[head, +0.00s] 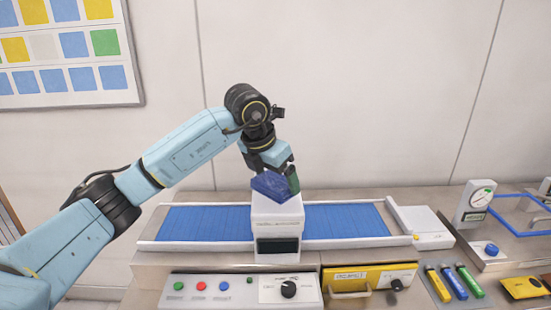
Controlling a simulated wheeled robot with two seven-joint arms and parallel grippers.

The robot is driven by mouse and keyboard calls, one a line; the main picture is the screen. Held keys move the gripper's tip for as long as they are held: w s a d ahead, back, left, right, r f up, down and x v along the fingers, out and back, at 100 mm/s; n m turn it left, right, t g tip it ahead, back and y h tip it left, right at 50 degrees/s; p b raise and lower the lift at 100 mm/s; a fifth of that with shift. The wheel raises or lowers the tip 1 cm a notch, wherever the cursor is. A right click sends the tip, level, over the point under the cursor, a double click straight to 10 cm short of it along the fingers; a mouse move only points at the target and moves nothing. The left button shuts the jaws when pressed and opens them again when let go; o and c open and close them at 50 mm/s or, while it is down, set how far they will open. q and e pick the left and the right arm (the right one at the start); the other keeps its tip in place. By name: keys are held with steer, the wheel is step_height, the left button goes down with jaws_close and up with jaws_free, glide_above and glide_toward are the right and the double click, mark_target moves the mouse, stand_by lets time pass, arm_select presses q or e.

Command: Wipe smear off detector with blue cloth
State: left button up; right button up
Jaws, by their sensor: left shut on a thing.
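The detector (277,228) is a white box with a dark front panel, standing midway along the blue conveyor. My left gripper (275,176) points down over the detector's top and is shut on the blue cloth (271,188). The cloth lies at or just above the top face; I cannot tell if it is pressed on it. A small green patch shows beside the right fingertip. No smear is visible; the cloth and gripper hide much of the top. My right gripper is out of view.
The blue conveyor belt (345,221) runs left and right of the detector. In front are a button panel (240,290) and a yellow drawer (368,279). Several coloured tools (453,282) lie at the right, near a gauge (475,207). A wall stands behind.

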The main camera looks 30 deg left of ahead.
arm_select(q)
steer(key=shift+r+p, duration=0.75)
steer(key=shift+r, duration=0.65)
steer(key=shift+f, duration=0.1)
